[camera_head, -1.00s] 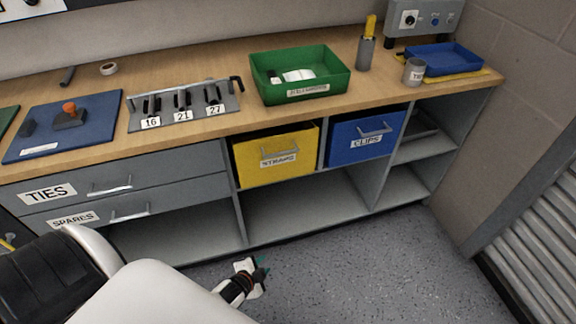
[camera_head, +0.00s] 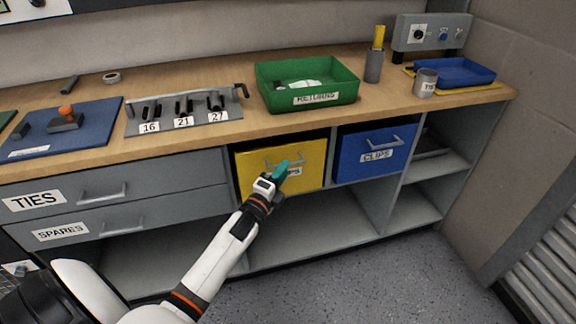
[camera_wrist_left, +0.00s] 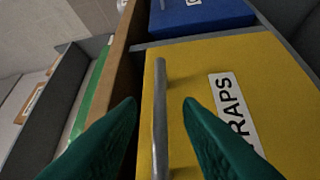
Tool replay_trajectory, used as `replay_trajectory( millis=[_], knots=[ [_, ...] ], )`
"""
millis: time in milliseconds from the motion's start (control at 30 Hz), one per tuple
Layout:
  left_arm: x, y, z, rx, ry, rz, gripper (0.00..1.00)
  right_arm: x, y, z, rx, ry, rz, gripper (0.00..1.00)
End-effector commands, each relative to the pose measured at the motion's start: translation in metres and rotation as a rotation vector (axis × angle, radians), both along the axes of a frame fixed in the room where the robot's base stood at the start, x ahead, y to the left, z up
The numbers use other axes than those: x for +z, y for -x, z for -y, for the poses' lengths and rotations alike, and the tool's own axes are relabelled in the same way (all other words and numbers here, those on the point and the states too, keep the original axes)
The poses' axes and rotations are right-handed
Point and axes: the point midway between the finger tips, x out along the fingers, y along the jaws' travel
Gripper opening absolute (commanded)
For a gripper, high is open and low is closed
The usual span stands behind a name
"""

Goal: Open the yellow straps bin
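The yellow straps bin (camera_head: 309,155) sits in its cubby under the worktop, its front about level with the blue bin beside it. My left gripper (camera_head: 284,168) is in front of the bin and covers part of its label and handle. In the left wrist view the grey bar handle (camera_wrist_left: 160,115) runs between the two green fingertips (camera_wrist_left: 160,104), which stand apart on either side of it. The yellow front (camera_wrist_left: 220,62) with its partly visible label fills much of that view. I cannot tell whether the fingers touch the handle. My right gripper is not in view.
The blue clips bin (camera_head: 362,165) is right of the yellow one. Grey drawers labelled TIES (camera_head: 150,178) and SPARES are to the left. The worktop edge (camera_head: 200,146) overhangs above. Open shelves lie below, and the floor (camera_head: 340,280) in front is clear.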

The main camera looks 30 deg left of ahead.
Motion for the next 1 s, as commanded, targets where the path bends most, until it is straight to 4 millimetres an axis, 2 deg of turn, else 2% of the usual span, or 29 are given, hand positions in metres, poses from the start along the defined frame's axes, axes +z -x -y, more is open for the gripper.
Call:
replay_trajectory(
  millis=[100,200,600,800,1000],
  knots=[
    [0.002,-0.019,-0.002,0.001,0.0,0.001,0.32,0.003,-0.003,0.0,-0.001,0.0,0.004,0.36],
    [0.004,-0.028,-0.002,0.0,0.001,0.001,0.32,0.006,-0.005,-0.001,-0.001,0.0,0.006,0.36],
    [0.005,-0.035,-0.003,0.0,0.001,-0.001,0.32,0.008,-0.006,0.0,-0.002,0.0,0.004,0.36],
    [0.004,-0.035,-0.003,0.0,0.001,-0.001,0.0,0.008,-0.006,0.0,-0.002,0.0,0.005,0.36],
    [0.004,-0.035,-0.002,0.0,0.002,-0.001,0.0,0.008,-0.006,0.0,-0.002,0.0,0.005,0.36]
  ],
)
